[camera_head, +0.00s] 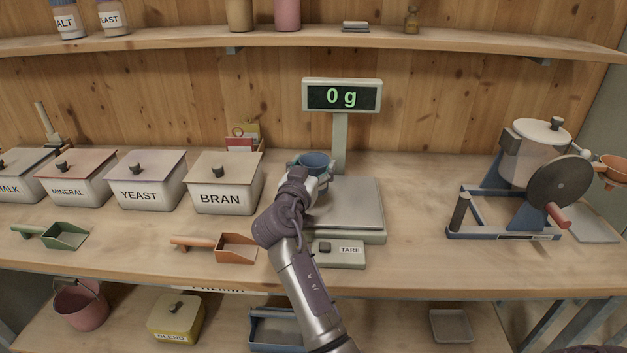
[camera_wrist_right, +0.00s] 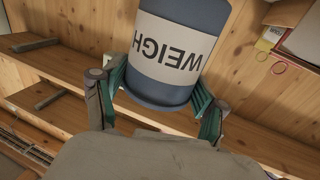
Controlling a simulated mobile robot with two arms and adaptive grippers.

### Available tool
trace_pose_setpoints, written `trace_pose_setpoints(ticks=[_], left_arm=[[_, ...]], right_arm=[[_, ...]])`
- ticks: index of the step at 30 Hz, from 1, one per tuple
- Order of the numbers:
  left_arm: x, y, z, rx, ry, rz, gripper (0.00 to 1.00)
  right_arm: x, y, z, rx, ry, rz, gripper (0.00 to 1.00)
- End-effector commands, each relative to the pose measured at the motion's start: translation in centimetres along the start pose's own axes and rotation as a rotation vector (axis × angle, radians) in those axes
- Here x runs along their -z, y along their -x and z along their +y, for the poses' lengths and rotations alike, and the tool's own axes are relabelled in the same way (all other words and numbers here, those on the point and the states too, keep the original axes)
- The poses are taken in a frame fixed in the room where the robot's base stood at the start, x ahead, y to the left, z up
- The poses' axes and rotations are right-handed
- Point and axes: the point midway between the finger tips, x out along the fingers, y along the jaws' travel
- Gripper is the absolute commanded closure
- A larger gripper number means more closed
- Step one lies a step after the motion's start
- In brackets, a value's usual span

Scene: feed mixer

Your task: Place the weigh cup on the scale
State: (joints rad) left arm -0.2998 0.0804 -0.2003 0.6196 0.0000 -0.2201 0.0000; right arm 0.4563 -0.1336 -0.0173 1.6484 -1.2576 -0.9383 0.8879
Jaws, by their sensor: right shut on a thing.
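The weigh cup (camera_head: 314,160) is blue. In the right wrist view the cup (camera_wrist_right: 180,50) shows a white WEIGH label, upside down in the picture. My right gripper (camera_head: 308,178) is shut on it, with green-lined fingers on both sides of the cup in the wrist view (camera_wrist_right: 160,98). The scale (camera_head: 352,205) has a bare grey plate, and its display (camera_head: 341,97) reads 0 g. The cup is at the plate's back left corner in the head view, seemingly above the bench. My wrist hides the plate's left edge. My left gripper is out of view.
Labelled bins, including BRAN (camera_head: 226,198), stand left of the scale. An orange scoop (camera_head: 232,248) lies in front. The TARE box (camera_head: 338,253) is at the scale's front. A hand-cranked mill (camera_head: 530,170) stands at right. Bare bench lies between scale and mill.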

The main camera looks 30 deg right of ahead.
Motion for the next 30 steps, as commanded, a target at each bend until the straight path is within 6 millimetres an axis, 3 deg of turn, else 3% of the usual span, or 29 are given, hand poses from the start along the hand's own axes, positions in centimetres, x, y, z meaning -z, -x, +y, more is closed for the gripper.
trace_pose_setpoints(ticks=[9,23,24,27,30], left_arm=[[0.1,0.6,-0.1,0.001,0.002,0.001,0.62],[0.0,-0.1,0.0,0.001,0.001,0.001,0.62],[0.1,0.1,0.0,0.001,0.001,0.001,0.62],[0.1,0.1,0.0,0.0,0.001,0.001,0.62],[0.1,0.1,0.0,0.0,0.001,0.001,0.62]], right_arm=[[-3.8,0.0,-0.1,0.0,0.004,-0.001,0.52],[-4.5,0.0,-0.1,0.0,0.0,-0.001,0.52],[-4.4,0.0,-0.1,0.0,0.0,-0.001,0.22],[-4.3,0.0,-0.1,0.0,0.0,-0.001,0.05],[-4.3,0.0,-0.1,0.0,0.0,-0.001,0.04]])
